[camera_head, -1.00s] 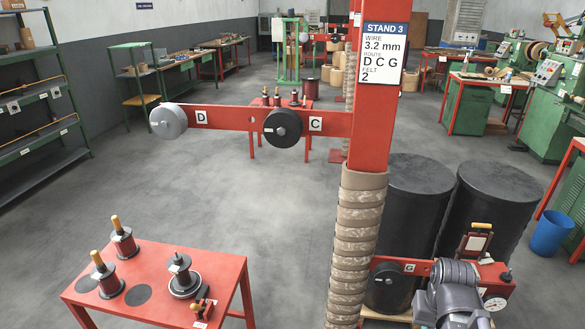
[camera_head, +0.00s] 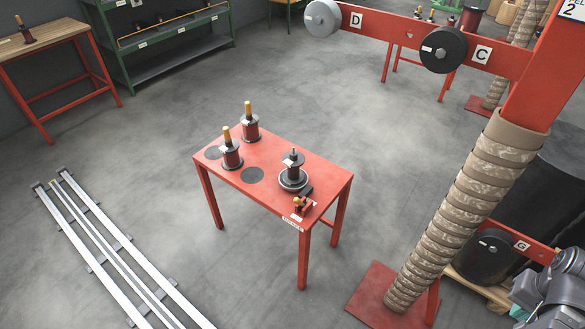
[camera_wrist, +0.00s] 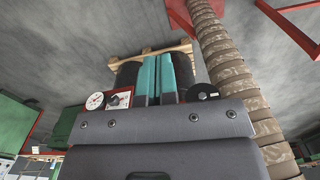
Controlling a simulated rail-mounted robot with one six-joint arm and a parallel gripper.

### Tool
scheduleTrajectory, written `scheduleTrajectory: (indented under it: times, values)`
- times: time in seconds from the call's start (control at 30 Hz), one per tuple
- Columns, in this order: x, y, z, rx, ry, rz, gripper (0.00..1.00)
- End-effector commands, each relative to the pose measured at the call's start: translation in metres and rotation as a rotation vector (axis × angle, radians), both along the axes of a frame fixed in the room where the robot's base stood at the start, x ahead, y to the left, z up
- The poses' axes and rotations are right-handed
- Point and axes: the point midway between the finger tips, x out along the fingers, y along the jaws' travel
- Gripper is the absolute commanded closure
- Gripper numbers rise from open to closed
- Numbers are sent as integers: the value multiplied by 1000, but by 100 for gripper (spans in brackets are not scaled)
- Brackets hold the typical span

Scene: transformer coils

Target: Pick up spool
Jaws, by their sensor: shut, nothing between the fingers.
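Several dark red spools with black flanges show in the head view. Two with wooden handles, a nearer spool (camera_head: 232,156) and a farther spool (camera_head: 250,128), stand upright on the left part of the red table (camera_head: 326,172). A third spool (camera_head: 293,167), without a wooden handle, stands on a round metal base at the table's right. Another spool (camera_head: 27,36) stands on a wooden bench at far left. My gripper (camera_wrist: 160,62) shows teal fingers, shut and empty, in the wrist view. It is well away from the red table's spools.
Two dark discs, one bare disc (camera_head: 252,175) being clearer, mark the tabletop. A small clamp-like device (camera_head: 302,202) sits at its front corner. The red post (camera_head: 440,225), wrapped in tan rings, stands between table and arm. Floor rails (camera_head: 125,260) lie left. Floor around the table is open.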

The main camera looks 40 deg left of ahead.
Motion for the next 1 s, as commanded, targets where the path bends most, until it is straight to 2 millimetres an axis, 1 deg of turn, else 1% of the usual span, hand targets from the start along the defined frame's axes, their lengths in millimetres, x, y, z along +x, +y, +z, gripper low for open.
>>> scheduleTrajectory:
  times: [0.43,0.47,1.0]
  values:
    - [0,0,0,0,0,0,100]
    - [0,0,0,0,0,0,98]
    - [0,0,0,0,0,0,46]
